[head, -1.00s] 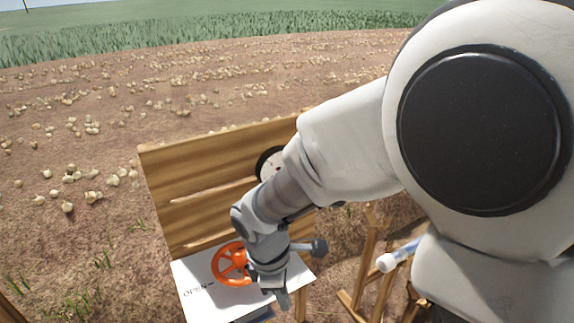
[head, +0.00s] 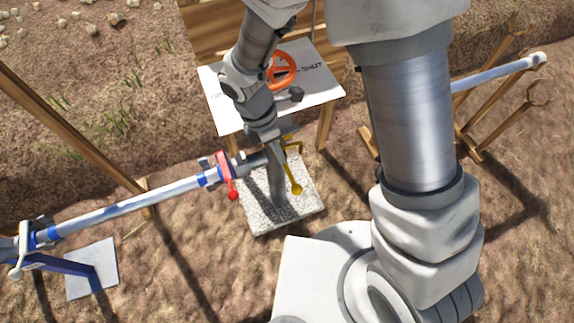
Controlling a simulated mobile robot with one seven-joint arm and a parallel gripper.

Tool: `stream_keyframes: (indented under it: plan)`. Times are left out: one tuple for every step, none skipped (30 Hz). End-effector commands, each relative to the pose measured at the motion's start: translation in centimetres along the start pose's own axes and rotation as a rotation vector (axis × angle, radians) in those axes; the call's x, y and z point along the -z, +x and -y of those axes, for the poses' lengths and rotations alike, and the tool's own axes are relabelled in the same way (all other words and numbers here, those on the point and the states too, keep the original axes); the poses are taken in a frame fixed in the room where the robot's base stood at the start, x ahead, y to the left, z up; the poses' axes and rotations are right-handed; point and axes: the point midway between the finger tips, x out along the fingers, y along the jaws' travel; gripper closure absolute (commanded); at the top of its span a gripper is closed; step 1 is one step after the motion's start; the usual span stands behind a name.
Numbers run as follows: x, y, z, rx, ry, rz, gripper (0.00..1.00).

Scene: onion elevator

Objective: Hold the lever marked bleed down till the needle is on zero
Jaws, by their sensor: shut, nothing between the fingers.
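Two levers show, and I can read no "bleed" marking on either. A yellow lever (head: 296,187) with a ball end hangs at the right of the pipe fitting above a pale slab. A red lever (head: 232,187) hangs on the pipe to the left. My gripper (head: 273,142) points down over the fitting, close to the yellow lever. Its fingers are shut with nothing between them. I cannot tell whether it touches the lever or the fitting. The gauge and its needle are not in this view.
An orange handwheel (head: 293,70) sits on a white panel (head: 325,93) with "SHUT" lettering, partly behind my arm. A long pipe (head: 130,203) runs left to a blue stand (head: 62,263). The speckled slab (head: 300,212) lies below. Wooden trestles (head: 497,120) stand at right.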

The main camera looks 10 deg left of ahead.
Motion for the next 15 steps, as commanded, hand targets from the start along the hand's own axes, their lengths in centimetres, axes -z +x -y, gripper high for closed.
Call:
stream_keyframes:
  plan:
    - [0.0,1.0,0.1,0.004,-0.001,0.001,1.0]
    - [0.0,1.5,0.1,0.004,-0.001,0.001,1.0]
    - [0.1,2.3,0.1,0.004,-0.001,0.002,1.0]
    - [0.1,2.9,0.0,0.004,-0.002,0.001,1.0]
    - [0.1,3.6,0.1,0.005,-0.001,0.002,1.0]
    - [0.1,4.5,0.0,0.004,0.0,0.001,1.0]
    - [0.1,5.2,0.1,0.005,0.0,0.002,1.0]
    - [0.1,5.8,0.1,0.005,-0.001,0.001,1.0]
    - [0.1,6.7,0.1,0.005,0.0,0.002,1.0]
    - [0.1,7.4,0.1,0.005,0.0,0.002,1.0]
    - [0.1,8.0,0.1,0.005,-0.001,0.002,1.0]
    - [0.1,8.8,0.0,0.004,0.0,0.001,1.0]
    - [0.1,9.4,0.1,0.004,0.0,0.002,1.0]
    - [0.0,9.9,0.0,0.004,0.0,0.002,1.0]
    - [0.1,10.6,0.0,0.003,0.0,0.001,1.0]
